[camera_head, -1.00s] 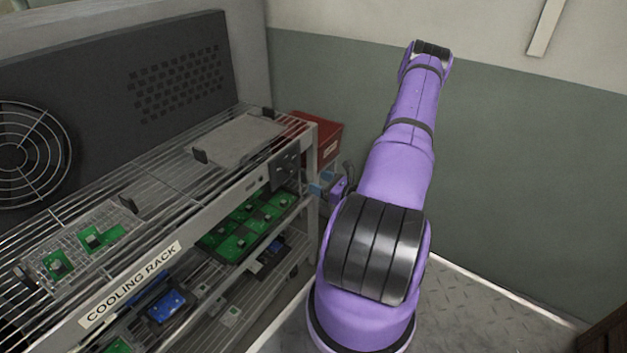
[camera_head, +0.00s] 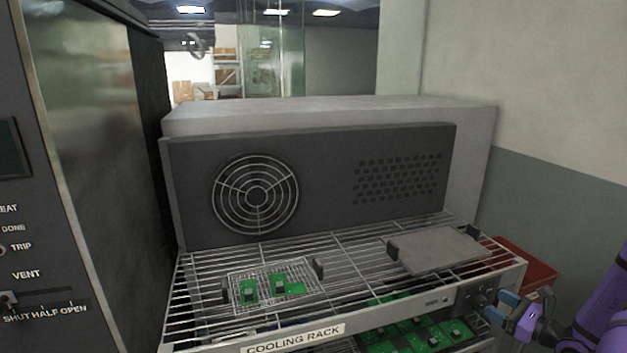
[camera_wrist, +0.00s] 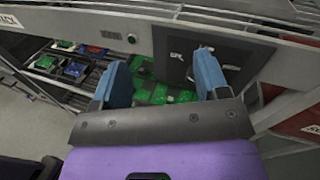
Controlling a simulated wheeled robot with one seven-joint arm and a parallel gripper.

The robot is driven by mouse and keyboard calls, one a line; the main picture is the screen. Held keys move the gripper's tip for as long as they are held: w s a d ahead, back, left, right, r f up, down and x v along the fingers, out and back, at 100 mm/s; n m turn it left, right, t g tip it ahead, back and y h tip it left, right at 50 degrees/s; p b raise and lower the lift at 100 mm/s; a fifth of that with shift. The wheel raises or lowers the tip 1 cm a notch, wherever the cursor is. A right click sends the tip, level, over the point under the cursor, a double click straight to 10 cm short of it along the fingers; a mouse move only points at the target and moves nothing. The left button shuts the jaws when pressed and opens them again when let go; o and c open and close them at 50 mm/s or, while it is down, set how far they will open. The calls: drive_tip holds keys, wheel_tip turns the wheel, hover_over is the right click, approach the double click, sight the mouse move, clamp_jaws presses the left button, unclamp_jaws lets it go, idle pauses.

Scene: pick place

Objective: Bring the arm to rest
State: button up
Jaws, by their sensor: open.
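My purple arm shows at the lower right of the head view. My gripper (camera_head: 511,309) is at the right front corner of the cooling rack, with its blue fingertips close to the front panel. In the wrist view my gripper (camera_wrist: 160,85) has its two blue fingers spread apart with nothing between them. Behind the fingers are green boards (camera_wrist: 160,92) on a lower shelf and a grey panel (camera_wrist: 185,50). I cannot tell whether a fingertip touches the rack.
The cooling rack (camera_head: 350,262) carries a wire tray (camera_head: 272,296) with small green boards and a flat grey plate (camera_head: 440,250). A fan unit (camera_head: 320,185) stands behind. A red bin (camera_head: 528,270) is right of the rack, a machine with a vent lever (camera_head: 40,300) at left.

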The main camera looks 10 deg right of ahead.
drive_tip(key=a+r+n+g+y, duration=0.4)
drive_tip(key=a+r+n+g, duration=1.15)
drive_tip(key=a+r, duration=0.8)
drive_tip(key=s+a+r+n+t+h, duration=0.2)
drive_tip(key=s+a+r+n+h, duration=0.2)
drive_tip(key=s+r+n, duration=0.3)
drive_tip(key=s+a+r+n+t+h, duration=0.2)
drive_tip(key=s+a+r+n+h, duration=0.2)
drive_tip(key=s+r, duration=0.5)
drive_tip(key=s+n+h, duration=0.2)
drive_tip(key=n, duration=0.1)
drive_tip(key=shift+s+h, duration=0.3)
